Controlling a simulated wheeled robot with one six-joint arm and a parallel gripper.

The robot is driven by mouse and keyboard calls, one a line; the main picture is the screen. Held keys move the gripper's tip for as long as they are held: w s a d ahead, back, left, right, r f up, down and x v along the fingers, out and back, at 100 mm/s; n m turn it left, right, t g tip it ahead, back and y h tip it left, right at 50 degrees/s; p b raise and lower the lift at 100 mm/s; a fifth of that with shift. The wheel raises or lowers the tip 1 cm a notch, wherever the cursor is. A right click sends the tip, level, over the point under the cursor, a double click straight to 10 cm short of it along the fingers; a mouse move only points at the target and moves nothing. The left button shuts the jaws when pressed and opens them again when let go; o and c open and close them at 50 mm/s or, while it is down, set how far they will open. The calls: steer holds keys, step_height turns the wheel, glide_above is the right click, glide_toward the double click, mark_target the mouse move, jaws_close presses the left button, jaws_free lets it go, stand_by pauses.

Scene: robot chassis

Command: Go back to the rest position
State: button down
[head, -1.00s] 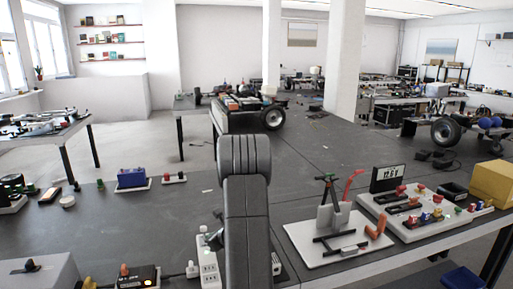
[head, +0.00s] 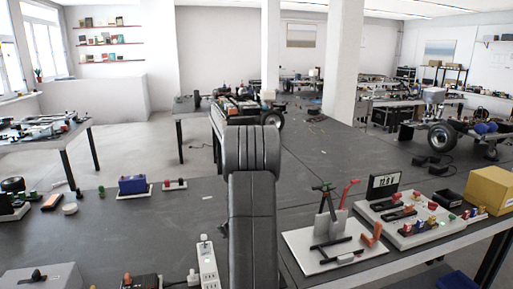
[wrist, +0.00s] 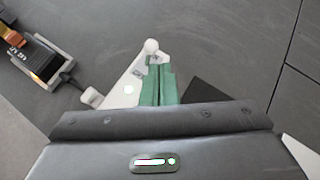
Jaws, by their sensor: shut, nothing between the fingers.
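My gripper (wrist: 158,72) shows in the wrist view as two narrow green fingers side by side, shut with nothing between them. It is above the dark table, in front of a white power strip (wrist: 122,90) with a round white knob at its end. In the head view my grey arm stands upright in the middle, and the gripper is not seen there. The same strip (head: 207,264) shows just left of the arm in that view.
Right of my arm are a white board (head: 300,252) with a small stand and a panel (head: 405,237) with coloured knobs. A yellow box (head: 492,190) sits at the right edge. A blue block (head: 132,184) is on the left. A wheeled chassis (head: 245,108) stands behind the arm.

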step_height(320, 180, up, 4)
steer(key=d+f, duration=0.1)
steer(key=d, duration=0.1)
steer(key=a+f, duration=0.2)
steer(key=f, duration=0.1)
steer(key=w+a+f, duration=0.1)
steer(key=a+f, duration=0.1)
steer(key=f, duration=0.1)
steer(key=a+f, duration=0.2)
steer(key=f, duration=0.2)
steer(key=shift+w+a+b, duration=0.25)
steer(key=shift+w+b, duration=0.05)
steer(key=shift+b, duration=0.1)
steer(key=shift+s+f+t+b, duration=0.3)
steer(key=shift+s+f+b, duration=0.2)
steer(key=shift+f+b, duration=0.55)
steer(key=shift+s+a+f+b, duration=0.2)
steer(key=shift+f+b, duration=0.25)
steer(key=shift+b, duration=0.6)
steer(key=t+b, duration=0.1)
steer(key=b, duration=0.2)
steer(key=shift+s+d+f+y, duration=0.1)
steer(key=shift+s+f+y, duration=0.1)
steer(key=shift+y, duration=0.2)
steer(key=t+b, duration=0.1)
steer(key=b, duration=0.4)
steer(key=shift+s+f+n, duration=0.25)
steer(key=shift+n, duration=0.15)
